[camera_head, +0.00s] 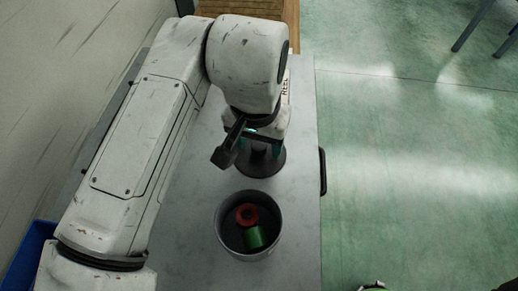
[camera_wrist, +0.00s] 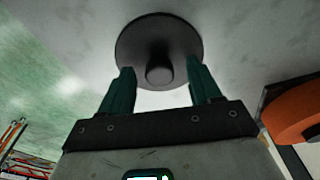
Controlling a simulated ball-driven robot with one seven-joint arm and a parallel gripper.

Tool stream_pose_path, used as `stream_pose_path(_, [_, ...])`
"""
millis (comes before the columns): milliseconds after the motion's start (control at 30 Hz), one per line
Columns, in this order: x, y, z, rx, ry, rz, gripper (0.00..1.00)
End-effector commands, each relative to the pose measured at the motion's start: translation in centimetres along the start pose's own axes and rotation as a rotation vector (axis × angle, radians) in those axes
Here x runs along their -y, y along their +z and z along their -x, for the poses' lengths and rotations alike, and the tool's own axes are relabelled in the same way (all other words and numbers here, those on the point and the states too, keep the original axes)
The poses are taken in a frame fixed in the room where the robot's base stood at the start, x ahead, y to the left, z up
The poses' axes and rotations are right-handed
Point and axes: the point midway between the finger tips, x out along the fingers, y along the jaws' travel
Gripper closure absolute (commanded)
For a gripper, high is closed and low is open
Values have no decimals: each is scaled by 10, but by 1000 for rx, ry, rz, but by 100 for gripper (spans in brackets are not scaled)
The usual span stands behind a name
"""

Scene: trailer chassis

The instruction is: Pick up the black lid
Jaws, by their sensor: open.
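The black lid (camera_head: 268,169) is a round disc lying on the grey tabletop, partly hidden under my gripper (camera_head: 264,146) in the head view. In the wrist view the lid (camera_wrist: 158,30) shows whole, with a round knob (camera_wrist: 160,72) at its middle. My gripper (camera_wrist: 160,68) is open, its two green fingers on either side of the knob in the picture. A gap shows between each finger and the knob, so nothing is held.
A grey round pot (camera_head: 219,236) stands just in front of the lid, holding a red piece (camera_head: 247,214) and a green piece (camera_head: 254,238). The grey table (camera_head: 300,200) has a dark handle (camera_head: 323,171) on its right edge. An orange round object (camera_wrist: 292,112) shows at right in the wrist view.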

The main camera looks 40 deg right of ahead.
Motion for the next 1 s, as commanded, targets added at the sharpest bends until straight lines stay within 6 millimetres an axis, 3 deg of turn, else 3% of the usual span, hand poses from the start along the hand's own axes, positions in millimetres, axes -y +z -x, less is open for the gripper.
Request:
stream_pose_path(167, [0,0,0,0,0,0,38])
stream_pose_path(800, [0,0,0,0,0,0,98])
stream_pose_path(1000, [0,0,1,0,0,0,98])
